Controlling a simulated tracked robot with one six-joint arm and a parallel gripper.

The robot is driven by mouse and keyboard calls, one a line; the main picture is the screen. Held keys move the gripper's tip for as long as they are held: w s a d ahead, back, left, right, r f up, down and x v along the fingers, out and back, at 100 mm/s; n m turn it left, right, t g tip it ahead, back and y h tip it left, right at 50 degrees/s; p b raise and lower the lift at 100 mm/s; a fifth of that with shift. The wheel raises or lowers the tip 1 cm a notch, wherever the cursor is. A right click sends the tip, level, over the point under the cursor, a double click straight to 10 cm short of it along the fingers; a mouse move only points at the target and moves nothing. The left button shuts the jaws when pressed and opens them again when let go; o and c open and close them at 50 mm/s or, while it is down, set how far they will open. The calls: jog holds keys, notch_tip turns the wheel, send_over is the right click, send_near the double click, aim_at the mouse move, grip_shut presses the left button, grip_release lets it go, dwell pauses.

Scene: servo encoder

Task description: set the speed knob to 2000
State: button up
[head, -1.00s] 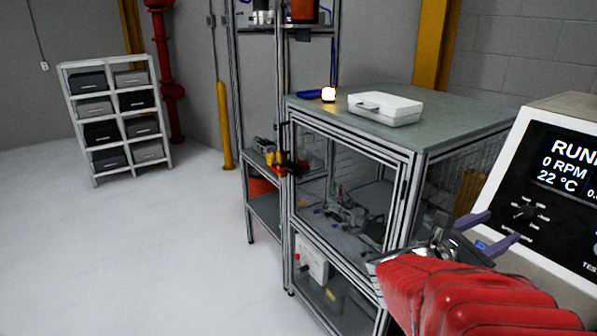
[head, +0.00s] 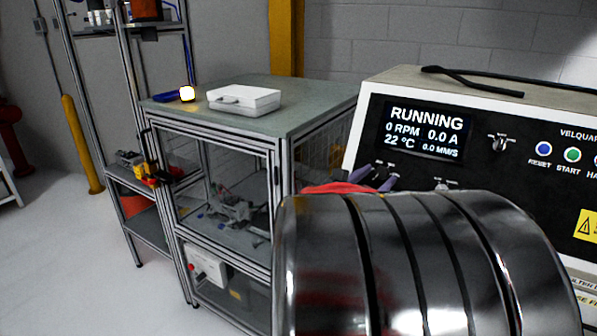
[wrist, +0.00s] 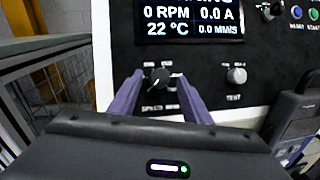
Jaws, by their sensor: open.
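The speed knob (wrist: 158,78) is a dark round knob on the black control panel (wrist: 207,60), above a partly covered SPEED label. Its setting is too small to read. My gripper (wrist: 155,84) is open, with one purple finger to the left of the knob and one to the right. Contact with the knob cannot be told. In the head view my gripper (head: 374,178) is at the panel's lower left, where the fingers and arm mostly hide the knob. The display (head: 425,130) reads RUNNING, 0 RPM, 0.0 A, 22 °C and 0.0 MM/S.
A TEST knob (wrist: 236,75) sits right of the speed knob. Another knob (head: 502,142) and blue RESET (head: 544,149) and green START (head: 572,154) buttons are further right. A framed cabinet (head: 225,190) with a white case (head: 243,98) stands at left.

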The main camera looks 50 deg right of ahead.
jog(key=shift+c, duration=0.6)
jog(key=c, duration=0.9)
jog(key=shift+a, duration=0.2)
jog(key=shift+c, duration=0.2)
jog(key=shift+d, duration=0.1)
jog(key=shift+m, duration=0.4)
